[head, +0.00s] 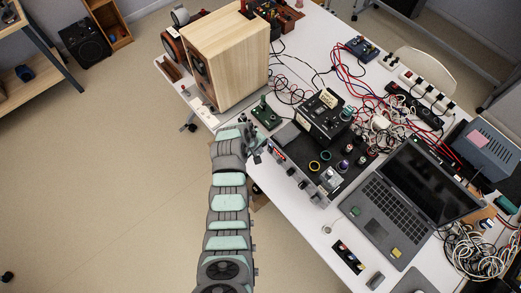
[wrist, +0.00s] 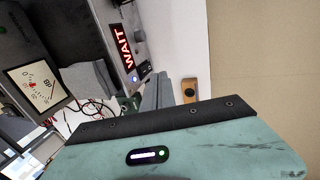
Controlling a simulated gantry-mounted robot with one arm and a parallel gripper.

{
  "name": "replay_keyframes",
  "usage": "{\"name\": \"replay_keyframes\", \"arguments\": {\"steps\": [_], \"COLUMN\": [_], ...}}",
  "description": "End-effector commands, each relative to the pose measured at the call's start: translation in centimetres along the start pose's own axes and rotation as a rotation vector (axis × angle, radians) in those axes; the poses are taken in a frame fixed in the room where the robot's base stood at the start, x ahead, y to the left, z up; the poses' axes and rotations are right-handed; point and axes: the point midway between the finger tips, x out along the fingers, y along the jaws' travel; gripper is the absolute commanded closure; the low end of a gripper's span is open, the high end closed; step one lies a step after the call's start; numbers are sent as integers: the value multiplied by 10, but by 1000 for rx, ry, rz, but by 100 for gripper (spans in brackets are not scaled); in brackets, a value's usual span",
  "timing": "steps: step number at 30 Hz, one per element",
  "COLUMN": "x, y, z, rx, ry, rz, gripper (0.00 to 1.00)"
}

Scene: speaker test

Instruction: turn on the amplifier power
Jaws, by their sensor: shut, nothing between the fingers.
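The amplifier (head: 318,192) appears to be the dark unit with several knobs at the table's front edge in the head view. In the wrist view, the display (wrist: 124,47) reads "WAIT" in red. A small blue-white light or lit button (wrist: 134,78) sits beside it, near a dark control. My gripper (head: 257,149) is at the amplifier's left end in the head view. In the wrist view, its fingers (wrist: 157,92) are shut and empty, near the panel's end. Contact cannot be told.
A wooden speaker (head: 228,58) stands behind my gripper. A black meter box (head: 324,116) sits by the amplifier; its dial (wrist: 36,86) shows in the wrist view. An open laptop (head: 410,190) and tangled cables (head: 380,135) crowd the right.

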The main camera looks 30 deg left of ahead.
Motion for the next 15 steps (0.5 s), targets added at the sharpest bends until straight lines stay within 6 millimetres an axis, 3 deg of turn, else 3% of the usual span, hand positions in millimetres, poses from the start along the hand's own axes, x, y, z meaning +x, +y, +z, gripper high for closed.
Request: {"name": "replay_keyframes", "arguments": {"steps": [15], "x": [-65], "y": [11], "z": [-1], "rx": [-2], "ry": [0], "rz": [-2], "gripper": [100]}}
